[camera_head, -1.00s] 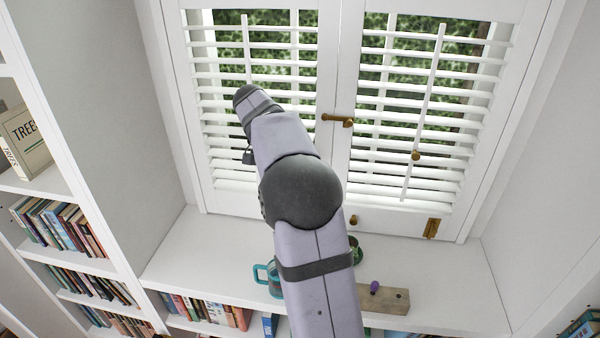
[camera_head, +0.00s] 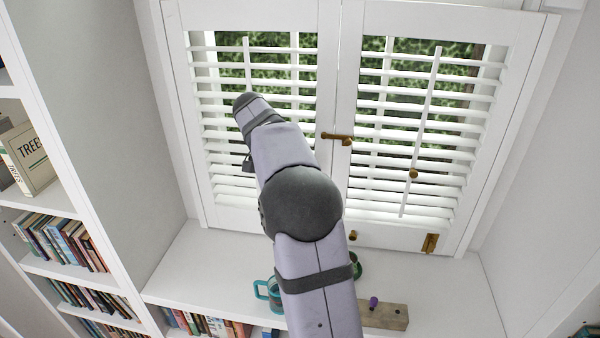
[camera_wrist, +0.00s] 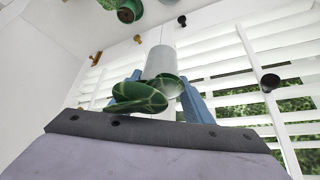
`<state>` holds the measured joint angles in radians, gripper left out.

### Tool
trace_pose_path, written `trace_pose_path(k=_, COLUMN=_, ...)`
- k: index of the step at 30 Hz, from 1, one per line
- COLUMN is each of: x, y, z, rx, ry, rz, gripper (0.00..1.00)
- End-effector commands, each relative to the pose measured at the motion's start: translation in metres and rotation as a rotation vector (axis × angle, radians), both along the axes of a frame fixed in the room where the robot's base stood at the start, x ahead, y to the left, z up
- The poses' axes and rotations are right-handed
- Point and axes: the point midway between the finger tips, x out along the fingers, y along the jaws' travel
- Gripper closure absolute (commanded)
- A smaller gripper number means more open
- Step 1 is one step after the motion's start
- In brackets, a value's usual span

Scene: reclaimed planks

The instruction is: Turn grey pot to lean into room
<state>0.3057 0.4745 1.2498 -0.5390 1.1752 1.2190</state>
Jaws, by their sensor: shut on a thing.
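The grey pot (camera_wrist: 162,62) shows in the wrist view as a pale grey cylinder between the blue fingers of my gripper (camera_wrist: 161,82). My gripper is shut on it. Broad, striped green leaves (camera_wrist: 138,98) stick out from the pot's near end, toward the camera. The leaves and my wrist cover part of the pot and fingers. In the head view my arm reaches up in front of the left shutter; the pot and my fingers are hidden there.
White shutters (camera_head: 410,130) with a brass latch (camera_head: 338,138) stand behind the white sill (camera_head: 440,295). On the sill are a teal mug (camera_head: 262,290), a green object (camera_head: 357,267) partly behind my arm, and a wooden block (camera_head: 385,316) with a purple knob. The sill's right side is clear.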

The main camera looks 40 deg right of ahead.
Motion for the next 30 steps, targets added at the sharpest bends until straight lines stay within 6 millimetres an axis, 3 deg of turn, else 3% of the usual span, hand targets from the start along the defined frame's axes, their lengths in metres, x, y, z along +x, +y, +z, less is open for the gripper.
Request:
trace_pose_path(k=11, x=0.0, y=-0.001, z=-0.001, rx=-0.002, ry=-0.002, rz=-0.001, gripper=0.9)
trace_pose_path(k=17, x=-0.004, y=-0.008, z=-0.021, rx=-0.001, ry=-0.002, rz=-0.017, gripper=0.9)
trace_pose_path(k=20, x=-0.008, y=-0.014, z=-0.041, rx=-0.001, ry=-0.002, rz=-0.03, gripper=0.9)
trace_pose_path(k=30, x=-0.057, y=-0.027, z=-0.158, rx=0.002, ry=0.004, rz=-0.048, gripper=0.9)
